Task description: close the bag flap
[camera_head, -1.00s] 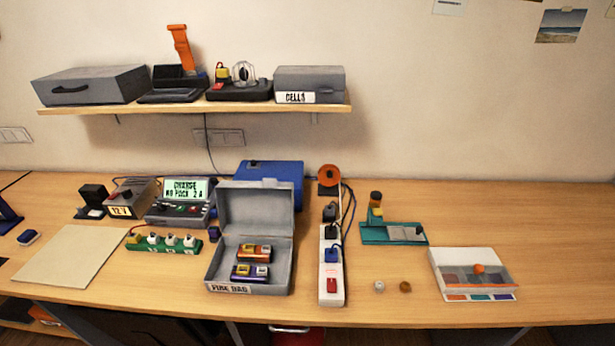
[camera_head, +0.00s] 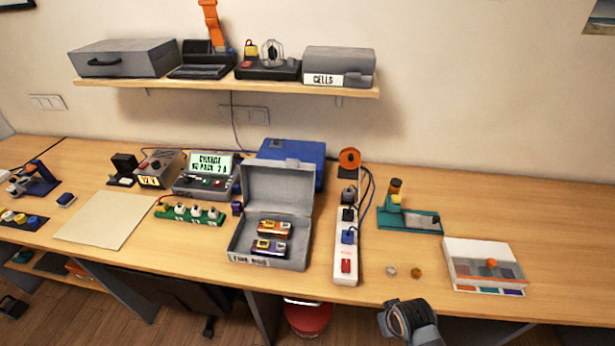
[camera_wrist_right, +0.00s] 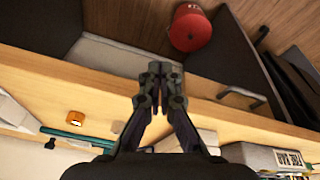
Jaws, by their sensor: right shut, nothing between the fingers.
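The grey fire bag (camera_head: 234,246) stands open on the table, left of the power strip. Its flap (camera_head: 277,188) stands up at the back, leaning slightly backward. Two battery packs, one orange (camera_head: 274,228) and one purple (camera_head: 268,247), lie inside. The bag's label side also shows at the lower right of the right wrist view (camera_wrist_right: 288,158). My right gripper (camera_wrist_right: 158,78) is shut and empty, in front of the table edge and apart from the bag. In the head view only part of my right arm shows at the bottom. My left gripper is not in view.
A power strip (camera_head: 346,262) with plugs stands right of the bag, and a blue case (camera_head: 309,160) stands behind it. A green cell holder (camera_head: 190,213) and a charger (camera_head: 207,180) are to its left. A shelf (camera_head: 225,88) hangs above. A red bin (camera_head: 308,318) is below the table.

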